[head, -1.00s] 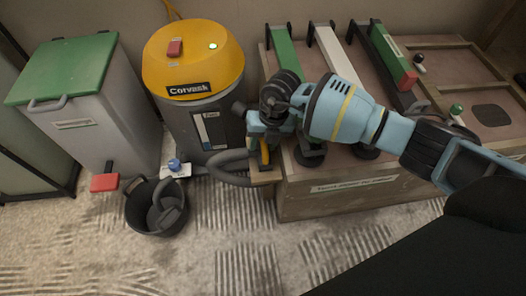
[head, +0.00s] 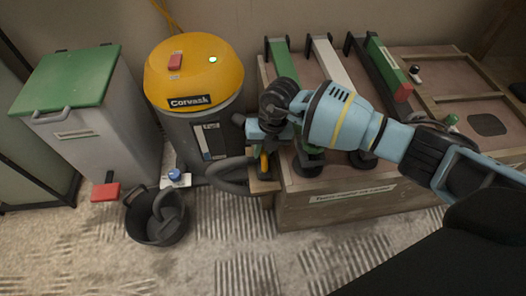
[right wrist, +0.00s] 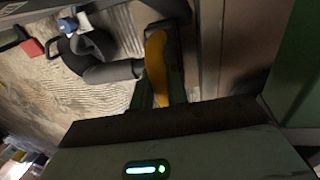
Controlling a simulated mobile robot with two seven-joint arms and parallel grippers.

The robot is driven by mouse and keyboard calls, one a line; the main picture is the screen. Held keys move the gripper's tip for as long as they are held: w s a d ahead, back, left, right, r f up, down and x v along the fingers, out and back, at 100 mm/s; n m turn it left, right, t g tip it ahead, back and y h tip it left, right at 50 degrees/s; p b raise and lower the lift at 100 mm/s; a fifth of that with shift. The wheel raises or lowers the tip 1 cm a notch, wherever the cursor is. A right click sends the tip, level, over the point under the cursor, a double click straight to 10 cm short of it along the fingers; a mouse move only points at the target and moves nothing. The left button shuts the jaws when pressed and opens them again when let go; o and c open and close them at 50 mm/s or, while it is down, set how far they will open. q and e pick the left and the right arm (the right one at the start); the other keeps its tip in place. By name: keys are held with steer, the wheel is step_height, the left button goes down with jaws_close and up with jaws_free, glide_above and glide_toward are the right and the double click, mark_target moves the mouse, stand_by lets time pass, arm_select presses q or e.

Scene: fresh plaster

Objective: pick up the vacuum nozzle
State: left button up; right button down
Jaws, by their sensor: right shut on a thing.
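The vacuum nozzle shows as a narrow yellow piece (head: 264,161) at the front left corner of the wooden crate, by the end of the grey hose (head: 228,178). My right gripper (head: 262,150) comes down on it from above and is shut on it. In the right wrist view the yellow nozzle (right wrist: 156,62) stands between the dark fingers, with the hose (right wrist: 112,72) running up to it. The gripper hides part of the nozzle. The vacuum (head: 194,83), with a yellow lid and grey body, stands just left. My left gripper is not in view.
The wooden crate (head: 335,206) carries green, white and dark long-handled tools (head: 330,62) close to my right arm. A black bucket (head: 157,232) stands on the floor in front of the vacuum. A green-lidded bin (head: 66,78) is at left. The front carpet is open.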

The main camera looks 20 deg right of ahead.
steer(key=shift+s+a+r+p, duration=0.2)
steer(key=shift+r+p, duration=0.15)
steer(key=shift+r, duration=0.3)
steer(key=shift+s+a+r+p, duration=0.15)
steer(key=shift+r+p, duration=0.2)
steer(key=shift+r, duration=0.25)
arm_select(q)
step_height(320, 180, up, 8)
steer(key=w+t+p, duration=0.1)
steer(key=p, duration=0.5)
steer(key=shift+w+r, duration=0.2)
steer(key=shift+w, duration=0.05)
arm_select(e)
steer(key=s+a+r, duration=0.1)
steer(key=s+a, duration=0.6)
steer(key=s, duration=0.6)
steer(key=shift+a, duration=0.3)
